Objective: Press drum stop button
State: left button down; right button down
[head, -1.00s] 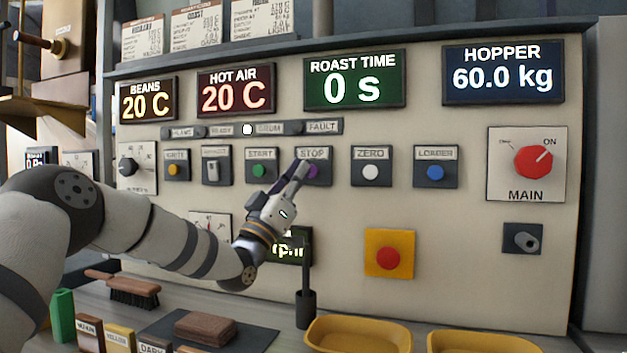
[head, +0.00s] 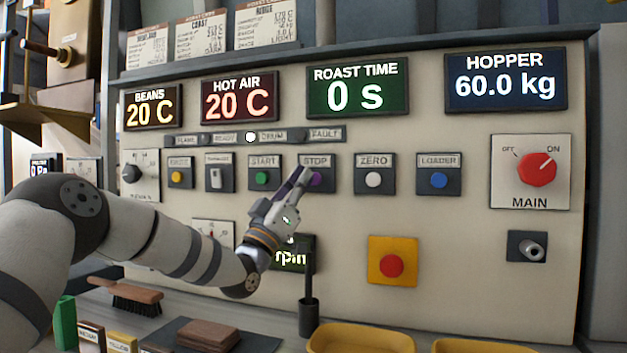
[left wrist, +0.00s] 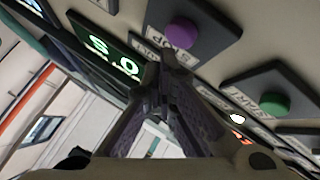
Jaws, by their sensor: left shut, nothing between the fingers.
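The purple STOP button (head: 316,181) sits on a dark plate under its STOP label, in the upper middle of the panel. It also shows in the left wrist view (left wrist: 180,33), where its cap is uncovered. My left gripper (head: 303,173) is shut and empty. Its fingertips are just left of the purple cap in the head view and overlap the plate. In the left wrist view the shut fingertips (left wrist: 164,66) appear beside the button, with a small gap in the picture; contact cannot be told. My right gripper is not in view.
The green START button (head: 262,178) is left of STOP; the white ZERO button (head: 373,180) is right. A red button on a yellow plate (head: 392,265) is lower right. A white lamp (head: 250,137) glows by the DRUM label. Yellow trays (head: 360,337) stand below.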

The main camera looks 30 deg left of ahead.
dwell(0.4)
pick_arm(q)
jog(key=shift+w+a, duration=0.1)
jog(key=shift+w, duration=0.35)
jog(key=shift+w+a+b, duration=0.15)
jog(key=shift+w+b, duration=0.2)
jog(key=shift+w, duration=0.05)
dwell(0.5)
dwell(0.3)
jog(key=shift+s+d+p, duration=0.25)
jog(key=shift+s+p, duration=0.35)
jog(key=shift+s, duration=0.25)
